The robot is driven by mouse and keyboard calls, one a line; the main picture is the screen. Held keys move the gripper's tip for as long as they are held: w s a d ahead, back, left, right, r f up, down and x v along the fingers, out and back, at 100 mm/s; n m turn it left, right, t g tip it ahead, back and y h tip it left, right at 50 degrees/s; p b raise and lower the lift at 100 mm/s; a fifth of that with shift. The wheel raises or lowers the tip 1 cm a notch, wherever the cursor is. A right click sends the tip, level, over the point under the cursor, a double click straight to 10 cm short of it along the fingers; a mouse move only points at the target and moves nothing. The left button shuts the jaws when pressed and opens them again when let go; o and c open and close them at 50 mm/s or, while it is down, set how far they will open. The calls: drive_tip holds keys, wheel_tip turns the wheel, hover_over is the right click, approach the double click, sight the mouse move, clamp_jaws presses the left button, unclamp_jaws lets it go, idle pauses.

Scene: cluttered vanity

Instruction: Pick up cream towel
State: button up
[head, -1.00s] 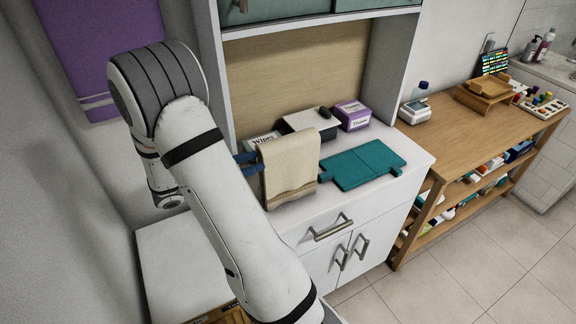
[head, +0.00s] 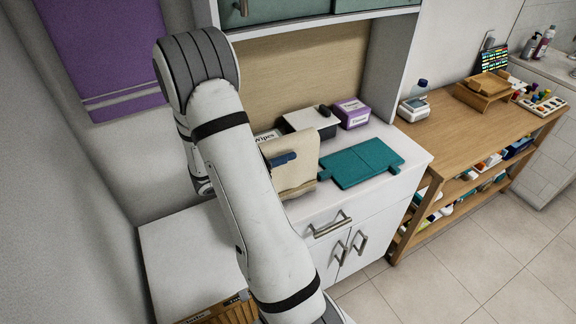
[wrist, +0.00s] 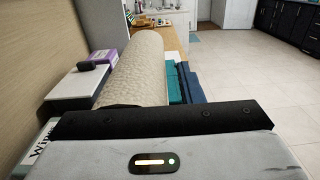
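The cream towel (head: 296,178) stands draped upright near the left end of the white cabinet top, with a darker band near its lower edge. In the wrist view the towel (wrist: 137,72) is a rounded fold straight ahead. My gripper (head: 287,155) is at the upper part of the towel, with one dark blue finger across its front face. In the wrist view that finger lies right of the towel with a teal strip showing between them, so it looks apart from the cloth. The other finger is hidden, apparently behind the towel. The gripper looks open.
A wipes box (head: 266,136), a white box with a dark object (head: 310,122) and a purple tissue box (head: 351,113) stand behind. A teal folded cloth (head: 362,163) lies to the right. The cabinet's side wall and upper cupboard enclose the back.

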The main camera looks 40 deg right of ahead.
clamp_jaws()
drive_tip(key=shift+r, duration=0.15)
idle(0.5)
